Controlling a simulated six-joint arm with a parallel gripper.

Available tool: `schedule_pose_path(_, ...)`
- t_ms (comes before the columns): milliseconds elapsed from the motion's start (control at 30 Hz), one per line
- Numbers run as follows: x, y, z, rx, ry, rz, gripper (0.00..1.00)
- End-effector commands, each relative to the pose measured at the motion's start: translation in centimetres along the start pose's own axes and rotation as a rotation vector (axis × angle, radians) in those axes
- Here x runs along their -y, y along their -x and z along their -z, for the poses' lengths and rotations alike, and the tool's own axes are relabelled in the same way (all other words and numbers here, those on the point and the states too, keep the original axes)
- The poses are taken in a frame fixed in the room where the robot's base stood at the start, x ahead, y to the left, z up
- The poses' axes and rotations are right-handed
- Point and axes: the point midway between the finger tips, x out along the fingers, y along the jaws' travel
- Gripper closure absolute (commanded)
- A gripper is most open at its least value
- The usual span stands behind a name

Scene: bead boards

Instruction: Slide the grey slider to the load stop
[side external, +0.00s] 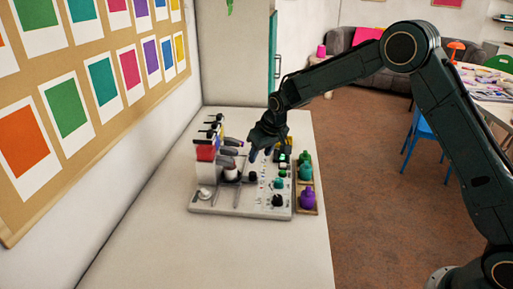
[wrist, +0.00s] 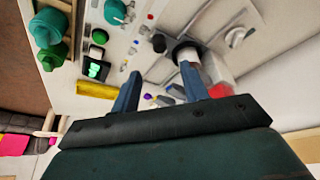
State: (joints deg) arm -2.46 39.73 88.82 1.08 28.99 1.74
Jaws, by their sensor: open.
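The pale control board (side external: 240,207) lies on the white table, and its surface fills the upper middle of the wrist view (wrist: 135,62). My gripper (side external: 261,156) is over the back half of the board, pointing down. In the wrist view my gripper (wrist: 160,70) shows two blue-grey fingers standing apart, with nothing clearly held. Small grey pieces (wrist: 176,91) show between the fingers, close to the right one. I cannot tell surely which is the grey slider, and the load stop cannot be made out.
Dispensers with dark levers and a red part (side external: 205,153) stand along the board's left side. A black knob (side external: 278,200), a teal knob (side external: 279,183) and a yellow block (wrist: 95,90) are on the board. A purple bottle (side external: 308,199) stands at its right. The front table is clear.

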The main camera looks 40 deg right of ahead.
Motion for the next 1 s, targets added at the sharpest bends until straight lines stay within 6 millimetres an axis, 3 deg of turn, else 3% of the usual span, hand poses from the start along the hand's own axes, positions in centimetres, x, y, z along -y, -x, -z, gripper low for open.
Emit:
schedule_pose_path(600,0.0,-8.3,0.0,0.001,0.000,0.000,0.55)
schedule_pose_path(1000,0.0,-9.7,0.0,-0.001,0.000,0.000,0.55)
